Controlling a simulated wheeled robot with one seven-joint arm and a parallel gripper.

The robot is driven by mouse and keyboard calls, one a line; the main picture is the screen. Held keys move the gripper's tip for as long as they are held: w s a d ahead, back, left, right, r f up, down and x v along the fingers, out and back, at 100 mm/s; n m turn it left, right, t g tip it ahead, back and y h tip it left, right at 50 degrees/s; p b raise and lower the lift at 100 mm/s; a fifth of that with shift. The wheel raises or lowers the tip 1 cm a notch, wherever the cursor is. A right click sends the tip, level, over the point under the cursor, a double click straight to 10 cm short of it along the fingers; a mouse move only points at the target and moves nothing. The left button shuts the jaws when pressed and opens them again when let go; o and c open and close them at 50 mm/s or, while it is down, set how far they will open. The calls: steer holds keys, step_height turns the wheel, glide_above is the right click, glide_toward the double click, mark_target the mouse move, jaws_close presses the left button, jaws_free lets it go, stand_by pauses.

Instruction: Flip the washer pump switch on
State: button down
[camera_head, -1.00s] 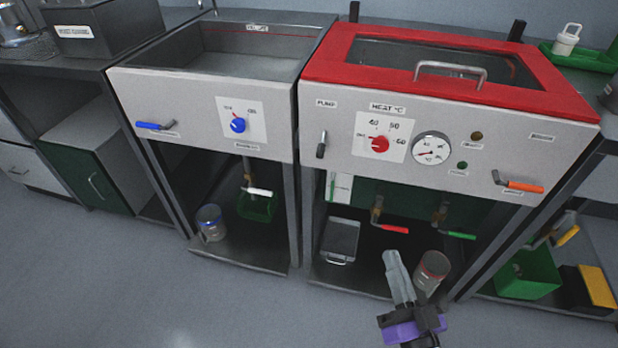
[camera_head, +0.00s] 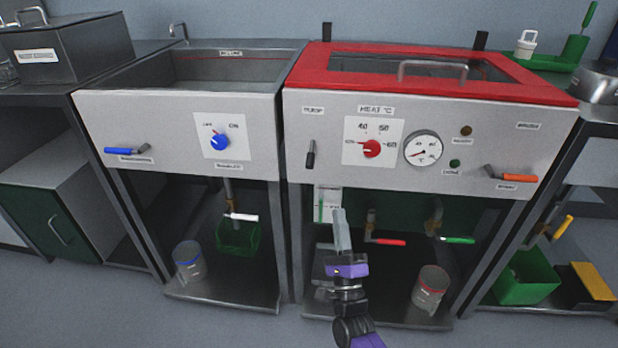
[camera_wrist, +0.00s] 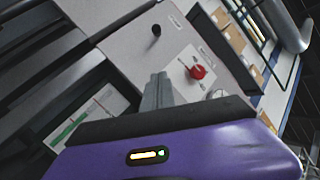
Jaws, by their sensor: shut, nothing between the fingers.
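The pump switch (camera_head: 311,155) is a small black-handled lever under the PUMP label (camera_head: 312,111), at the left of the red-lidded washer's (camera_head: 400,177) front panel. Its handle hangs down in the head view. In the wrist view the switch (camera_wrist: 156,30) shows as a dark knob on the pale panel, beyond my fingers. My gripper (camera_head: 341,213) is shut and empty, below and slightly right of the switch and apart from it. In the wrist view my gripper's fingertips (camera_wrist: 158,77) are together, pointing toward the panel.
A red heat dial (camera_head: 371,149) and a round gauge (camera_head: 423,149) sit right of the switch. An orange-handled lever (camera_head: 518,177) sticks out at the right. Red-handled (camera_head: 388,242) and green-handled (camera_head: 457,239) valves are under the washer. The left tank has a blue dial (camera_head: 219,142).

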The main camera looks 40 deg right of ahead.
mark_target(311, 156)
steer(key=shift+a+r+m, duration=0.1)
steer(key=shift+r+m, duration=0.05)
steer(key=shift+m, duration=0.25)
steer(key=shift+w+d+r, duration=0.3)
steer(key=shift+w+r, duration=1.05)
steer(key=shift+w+d+r, duration=0.3)
steer(key=shift+w+r, duration=1)
steer(key=shift+r, duration=0.1)
steer(key=shift+w+d+r, duration=0.3)
steer(key=shift+w+r, duration=1.05)
steer(key=shift+r+p, duration=0.15)
steer(key=shift+p, duration=0.25)
steer(key=shift+s+a+p, duration=0.1)
steer(key=shift+a+p, duration=0.05)
steer(key=shift+p, duration=0.45)
